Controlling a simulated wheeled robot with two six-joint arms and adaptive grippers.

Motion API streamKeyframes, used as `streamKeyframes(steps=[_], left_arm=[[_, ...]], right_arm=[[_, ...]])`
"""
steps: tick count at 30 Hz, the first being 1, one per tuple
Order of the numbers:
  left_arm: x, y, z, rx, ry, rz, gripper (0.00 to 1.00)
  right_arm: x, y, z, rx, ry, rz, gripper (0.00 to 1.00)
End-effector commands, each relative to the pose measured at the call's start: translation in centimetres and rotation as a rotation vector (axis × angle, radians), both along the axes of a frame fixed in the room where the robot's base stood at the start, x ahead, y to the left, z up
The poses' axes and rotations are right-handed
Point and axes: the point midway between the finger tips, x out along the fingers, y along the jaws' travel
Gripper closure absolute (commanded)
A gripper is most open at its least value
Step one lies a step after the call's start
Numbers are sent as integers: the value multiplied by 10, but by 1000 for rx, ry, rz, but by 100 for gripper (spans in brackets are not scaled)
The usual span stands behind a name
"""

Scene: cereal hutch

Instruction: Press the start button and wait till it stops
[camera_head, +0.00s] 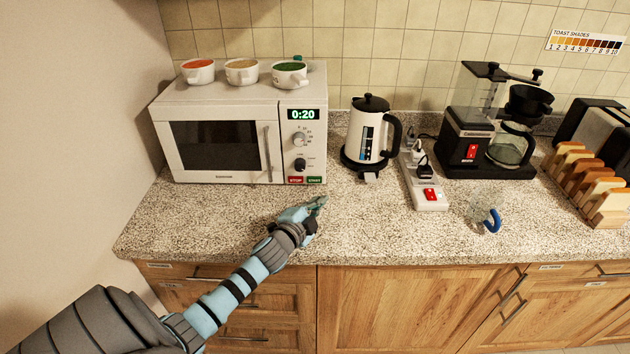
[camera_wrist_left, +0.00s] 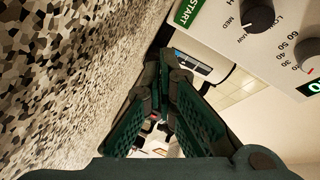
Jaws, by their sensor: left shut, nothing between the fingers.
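A white microwave (camera_head: 165,141) stands at the back left of the counter with its door shut. Its display (camera_head: 303,114) reads 0:20 in green. The green START button (camera_head: 315,180) is at the bottom right of its panel, beside the red STOP button (camera_head: 296,180). In the left wrist view the START button (camera_wrist_left: 187,12) shows at the top. My left gripper (camera_head: 318,203) is shut and empty. It is just in front of and below the START button, apart from it. Its fingers (camera_wrist_left: 164,75) also show in the left wrist view. My right gripper is not in view.
Three bowls, one of them orange-filled (camera_head: 198,71), sit on the microwave. A kettle (camera_head: 366,135), a power strip (camera_head: 427,190), a clear cup with a blue handle (camera_head: 493,221) and a coffee maker (camera_head: 470,148) stand to the right. The counter front (camera_head: 370,225) is clear.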

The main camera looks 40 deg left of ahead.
Motion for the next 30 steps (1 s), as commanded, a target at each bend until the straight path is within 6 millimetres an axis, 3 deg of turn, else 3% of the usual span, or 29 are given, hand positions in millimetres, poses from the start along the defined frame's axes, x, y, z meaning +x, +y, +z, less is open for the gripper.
streamKeyframes(steps=[12,30], left_arm=[[42,33,-2,0,1,2,100],[46,36,0,0,1,2,100]], right_arm=[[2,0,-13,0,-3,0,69],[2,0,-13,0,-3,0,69]])
